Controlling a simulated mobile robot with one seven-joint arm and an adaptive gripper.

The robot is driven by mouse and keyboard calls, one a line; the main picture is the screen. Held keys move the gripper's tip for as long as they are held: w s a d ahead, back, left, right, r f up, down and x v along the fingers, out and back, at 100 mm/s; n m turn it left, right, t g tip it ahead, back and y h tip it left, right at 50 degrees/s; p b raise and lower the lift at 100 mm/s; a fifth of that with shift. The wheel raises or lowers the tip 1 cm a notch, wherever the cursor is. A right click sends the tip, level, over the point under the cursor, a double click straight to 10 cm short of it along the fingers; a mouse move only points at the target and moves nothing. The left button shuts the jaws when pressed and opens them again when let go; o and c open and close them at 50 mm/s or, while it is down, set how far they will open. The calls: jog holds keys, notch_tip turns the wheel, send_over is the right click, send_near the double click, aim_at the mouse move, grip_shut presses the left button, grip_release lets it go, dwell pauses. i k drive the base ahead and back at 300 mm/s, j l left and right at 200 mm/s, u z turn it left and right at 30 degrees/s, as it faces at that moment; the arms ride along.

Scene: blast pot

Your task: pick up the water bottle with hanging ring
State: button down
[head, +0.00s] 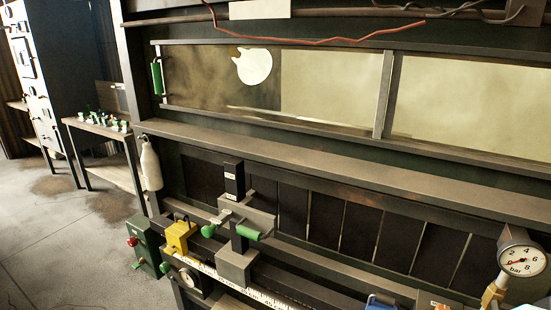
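A pale, off-white bottle (150,167) hangs upright in the left middle of the head view. It is beside the dark upright post of the frame, just below the left end of the long shelf rail. A small dark piece shows at its narrow top, but it is too small to tell whether this is the hanging ring. My gripper is not in view.
A pressure gauge (522,261) stands at right. A side table (105,128) is behind left; open floor (60,240) lies at left.

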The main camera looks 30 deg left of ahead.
aim_at(150, 166)
jog(key=u, duration=2.05)
jog(key=z, duration=0.4)
jog(key=i+j+z, duration=0.1)
jog(key=z, duration=0.35)
jog(key=j+z, duration=0.15)
jog(key=z, duration=0.25)
jog(key=i+j+z, duration=0.25)
jog(key=j+z, duration=0.25)
jog(key=j, duration=0.15)
jog(key=i+j+z, duration=0.15)
jog(key=j, duration=0.6)
jog(key=k+j+z, duration=0.2)
jog(key=j, duration=0.3)
jog(key=j+z, duration=0.2)
jog(key=j, duration=0.3)
